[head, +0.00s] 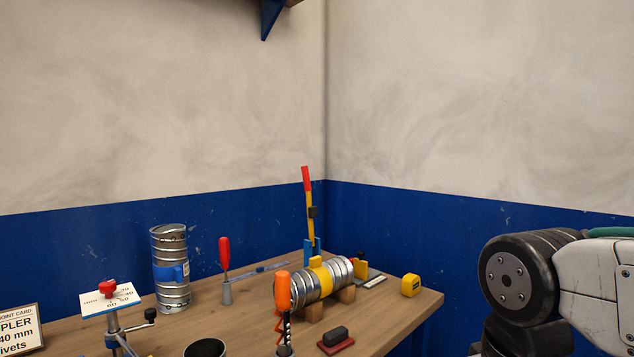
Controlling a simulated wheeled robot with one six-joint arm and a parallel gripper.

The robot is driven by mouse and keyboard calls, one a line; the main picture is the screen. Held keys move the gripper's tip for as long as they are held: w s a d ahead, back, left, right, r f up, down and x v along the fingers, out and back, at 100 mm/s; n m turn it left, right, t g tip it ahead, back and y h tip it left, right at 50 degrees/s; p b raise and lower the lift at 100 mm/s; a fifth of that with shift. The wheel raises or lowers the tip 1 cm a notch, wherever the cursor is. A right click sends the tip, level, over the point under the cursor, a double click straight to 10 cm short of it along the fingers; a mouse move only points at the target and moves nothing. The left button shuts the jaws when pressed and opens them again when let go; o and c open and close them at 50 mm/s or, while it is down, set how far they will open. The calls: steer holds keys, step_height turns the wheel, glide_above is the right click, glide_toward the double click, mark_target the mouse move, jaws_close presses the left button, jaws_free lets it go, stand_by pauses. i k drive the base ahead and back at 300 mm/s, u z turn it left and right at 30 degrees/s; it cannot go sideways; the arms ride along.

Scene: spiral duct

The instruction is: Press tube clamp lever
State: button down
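A spiral metal tube (305,288) lies on its side on wooden blocks (313,311), with a yellow clamp band (320,274) around its middle. Behind it stands a long, nearly upright yellow lever (310,225) with a red grip (306,180) and a blue base (312,247). In front of the tube, an orange-handled lever (283,291) stands upright, its lower part cut off by the frame edge. I cannot tell which of these is the tube clamp lever. My gripper is out of view; only part of my arm shows at the right.
The wooden bench (398,309) stands in a corner. A yellow box (411,286) and a red-based block (336,342) lie at right and front.

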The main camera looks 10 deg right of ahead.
mark_target(312, 210)
steer(key=k, duration=0.6)
steer(key=z, duration=0.5)
steer(key=i, duration=0.65)
steer(key=z, duration=0.8)
steer(key=i, duration=1.55)
steer(key=u, duration=1.1)
steer(key=i, duration=0.65)
steer(key=u, duration=0.65)
